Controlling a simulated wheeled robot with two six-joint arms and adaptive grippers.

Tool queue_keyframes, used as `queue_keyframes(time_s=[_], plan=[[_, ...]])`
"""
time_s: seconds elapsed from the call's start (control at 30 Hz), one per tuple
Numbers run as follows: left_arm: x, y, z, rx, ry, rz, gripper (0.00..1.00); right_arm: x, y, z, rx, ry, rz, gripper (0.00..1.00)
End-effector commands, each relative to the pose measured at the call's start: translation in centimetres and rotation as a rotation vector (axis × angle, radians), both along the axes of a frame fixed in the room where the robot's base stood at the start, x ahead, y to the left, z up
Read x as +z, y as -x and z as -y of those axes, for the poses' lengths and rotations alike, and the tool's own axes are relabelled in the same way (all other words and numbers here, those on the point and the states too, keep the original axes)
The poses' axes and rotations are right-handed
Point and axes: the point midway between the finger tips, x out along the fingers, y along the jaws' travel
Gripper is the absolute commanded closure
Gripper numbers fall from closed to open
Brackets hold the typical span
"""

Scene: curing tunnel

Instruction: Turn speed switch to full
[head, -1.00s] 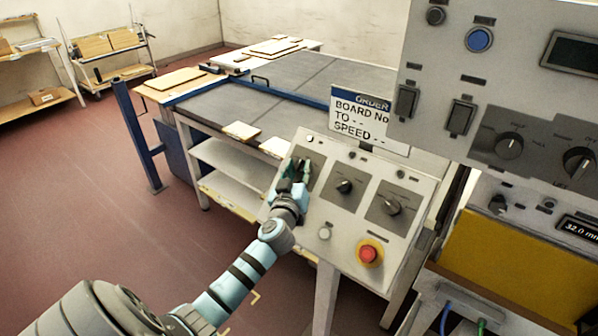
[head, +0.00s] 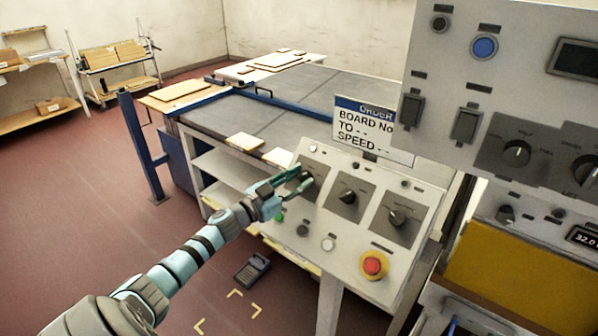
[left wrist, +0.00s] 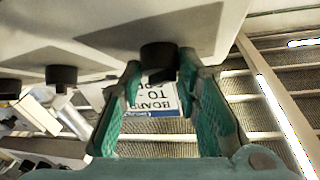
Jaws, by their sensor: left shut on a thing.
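A sloped grey control panel (head: 345,232) carries a row of three dark knobs. My left gripper (head: 296,181) comes in from the left with its green fingers at the leftmost knob (head: 309,176). In the left wrist view the fingers (left wrist: 158,88) are on either side of that dark knob (left wrist: 158,56), shut on it. The fingers partly hide the knob and its pointer in the head view. The middle knob (head: 348,196) and right knob (head: 397,216) are free. The knob labels are too small to read. My right gripper is not in view.
A red stop button (head: 373,265) sits low on the panel. An order sign (head: 373,129) stands behind it, showing "BOARD No", "TO" and "SPEED". An upper panel (head: 440,75) with more knobs overhangs at right. A conveyor table (head: 290,105) lies behind. A dark device (head: 253,270) lies on the floor.

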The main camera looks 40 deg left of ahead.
Motion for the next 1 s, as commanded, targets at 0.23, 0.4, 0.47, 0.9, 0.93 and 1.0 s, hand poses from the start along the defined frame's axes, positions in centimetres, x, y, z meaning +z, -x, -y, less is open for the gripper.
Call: queue_keyframes(time_s=[0.23, 0.4, 0.47, 0.9, 0.93, 1.0], plan=[[0.34, -0.16, -0.17, -0.088, -0.088, 0.005, 0.98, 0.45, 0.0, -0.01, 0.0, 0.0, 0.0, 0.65], [0.32, -0.15, -0.23, -0.117, -0.115, 0.002, 0.98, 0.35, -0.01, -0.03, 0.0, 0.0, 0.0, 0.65], [0.33, -0.14, -0.21, -0.124, -0.12, 0.002, 0.98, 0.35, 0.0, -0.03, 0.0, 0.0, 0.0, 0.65], [0.31, -0.14, -0.2, -0.129, -0.126, 0.001, 0.66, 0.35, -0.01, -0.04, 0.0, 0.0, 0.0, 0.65], [0.31, -0.14, -0.2, -0.129, -0.126, 0.001, 0.61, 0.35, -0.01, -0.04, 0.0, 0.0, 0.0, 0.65], [0.28, -0.12, -0.2, -0.129, -0.125, 0.001, 0.5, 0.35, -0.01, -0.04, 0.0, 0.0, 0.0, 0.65]])
